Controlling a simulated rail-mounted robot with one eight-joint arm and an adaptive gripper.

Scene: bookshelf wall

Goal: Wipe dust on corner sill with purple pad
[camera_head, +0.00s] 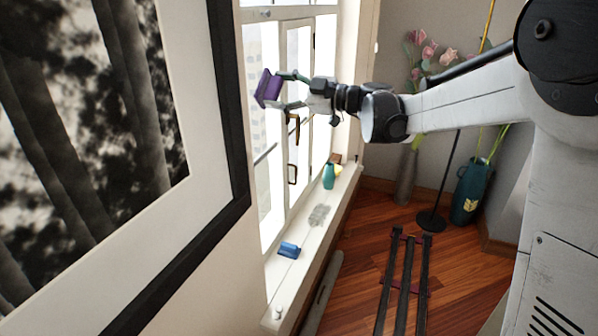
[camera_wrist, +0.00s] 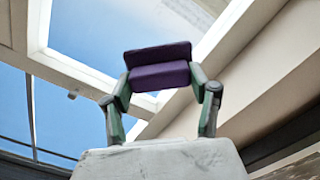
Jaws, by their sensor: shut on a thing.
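My gripper (camera_head: 290,90) is shut on the purple pad (camera_head: 268,88) and holds it in the air beside the window, well above the sill. In the wrist view the purple pad (camera_wrist: 158,68) sits between the two green-edged fingers of my gripper (camera_wrist: 160,78). The white sill (camera_head: 298,268) runs along the foot of the window. A grey dust patch (camera_head: 319,214) lies on the sill, between a blue object (camera_head: 289,250) and a small teal vase (camera_head: 329,176).
A yellow item (camera_head: 338,170) and a brown block (camera_head: 335,158) sit at the sill's far end. The window handle (camera_head: 292,174) juts above the sill. A framed picture (camera_head: 232,150) is at the left. Flower vases (camera_head: 468,190) stand on the floor behind my arm.

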